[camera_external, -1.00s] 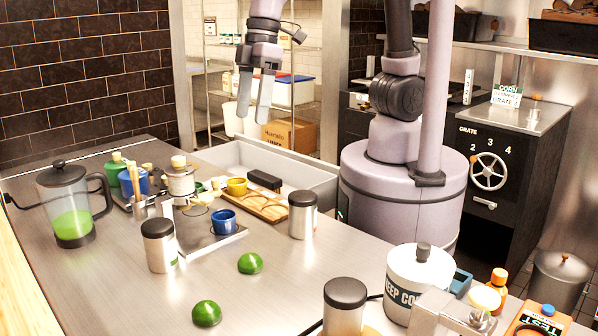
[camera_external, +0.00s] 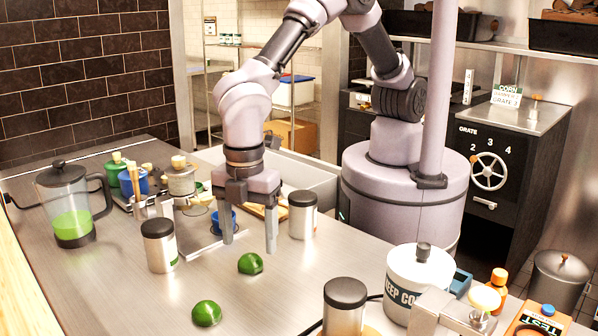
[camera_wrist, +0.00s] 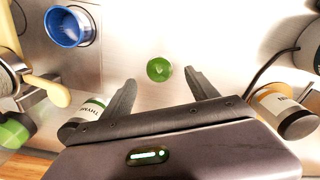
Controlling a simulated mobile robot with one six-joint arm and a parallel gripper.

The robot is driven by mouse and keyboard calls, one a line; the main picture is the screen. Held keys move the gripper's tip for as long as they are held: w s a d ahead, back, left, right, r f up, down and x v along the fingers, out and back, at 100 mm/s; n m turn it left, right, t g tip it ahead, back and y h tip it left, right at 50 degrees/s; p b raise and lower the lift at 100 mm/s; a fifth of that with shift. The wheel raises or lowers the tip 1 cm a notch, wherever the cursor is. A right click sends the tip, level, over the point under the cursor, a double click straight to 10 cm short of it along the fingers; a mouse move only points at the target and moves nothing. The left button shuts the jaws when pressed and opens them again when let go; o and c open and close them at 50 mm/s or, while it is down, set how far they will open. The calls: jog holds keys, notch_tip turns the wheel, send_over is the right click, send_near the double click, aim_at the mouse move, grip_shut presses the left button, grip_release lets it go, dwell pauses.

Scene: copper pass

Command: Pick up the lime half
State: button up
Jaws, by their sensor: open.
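Two green lime halves lie on the steel counter. One lime half (camera_external: 250,263) is in the middle of the counter, just below my gripper's fingertips. The other lime half (camera_external: 207,313) lies nearer the front edge of the picture. My gripper (camera_external: 249,243) points down, open and empty, above and slightly behind the middle lime half. In the wrist view one lime half (camera_wrist: 160,69) shows beyond and between the spread fingers (camera_wrist: 162,85), apart from both. I cannot tell exactly how high the fingertips are.
A white crock (camera_external: 418,285) and a dark-lidded jar (camera_external: 344,306) stand at right. Bare counter surrounds the limes.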

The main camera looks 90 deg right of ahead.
aim_at(250, 255)
notch_tip(250, 255, down, 4)
jog(key=shift+f+b, duration=0.15)
jog(key=shift+b, duration=0.6)
jog(key=shift+d, duration=0.1)
jog(key=shift+c, duration=0.7)
jog(key=c, duration=0.8)
jog(key=shift+o, duration=0.2)
